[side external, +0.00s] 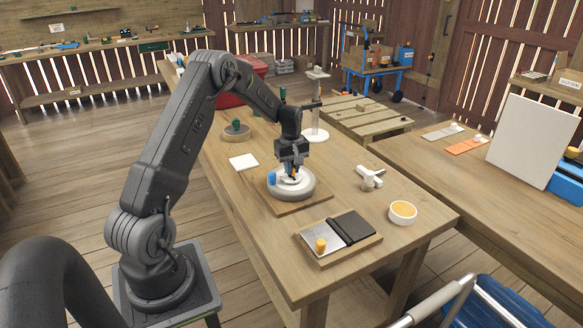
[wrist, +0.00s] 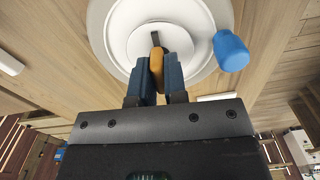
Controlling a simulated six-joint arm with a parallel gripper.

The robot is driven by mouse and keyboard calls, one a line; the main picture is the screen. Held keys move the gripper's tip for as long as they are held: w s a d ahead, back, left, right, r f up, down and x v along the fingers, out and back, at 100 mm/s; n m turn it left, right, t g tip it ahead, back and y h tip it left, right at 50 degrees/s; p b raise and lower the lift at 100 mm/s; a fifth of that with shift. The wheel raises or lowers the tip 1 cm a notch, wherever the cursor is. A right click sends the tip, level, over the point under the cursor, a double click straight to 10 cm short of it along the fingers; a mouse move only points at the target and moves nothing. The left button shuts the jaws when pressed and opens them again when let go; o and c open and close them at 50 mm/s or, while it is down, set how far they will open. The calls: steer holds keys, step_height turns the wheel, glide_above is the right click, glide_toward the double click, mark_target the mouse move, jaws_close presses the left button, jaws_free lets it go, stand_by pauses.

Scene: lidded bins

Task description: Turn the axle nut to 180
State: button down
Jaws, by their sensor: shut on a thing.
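The round white hub (side external: 306,190) lies flat on a wooden board (side external: 318,207) on the workbench. In the wrist view it is a white disc (wrist: 110,40) with a smaller raised disc at its middle. A blue knob (side external: 272,178) stands at its rim; it also shows in the wrist view (wrist: 231,50). An orange piece (wrist: 156,60), apparently the axle nut, sits at the centre, with a dark bar beyond it. My gripper (side external: 294,172) points down over the hub's centre and is shut on the orange piece. No angle marks can be read.
A tray with a silver plate, black cover and orange knob (side external: 321,245) stands in front. A bowl (side external: 402,212), a white three-armed fitting (side external: 369,177), a white stand (side external: 316,110) and a white square (side external: 244,161) stand around the board. Bare tabletop lies between them.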

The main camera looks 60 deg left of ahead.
steer(key=m, duration=0.6)
steer(key=shift+m, duration=0.4)
steer(key=m, duration=0.6)
steer(key=shift+m, duration=0.3)
steer(key=m, duration=0.3)
steer(key=shift+m, duration=2.1)
steer(key=c, duration=1.2)
jaws_free()
steer(key=shift+o, duration=0.2)
step_height(320, 180, up, 14)
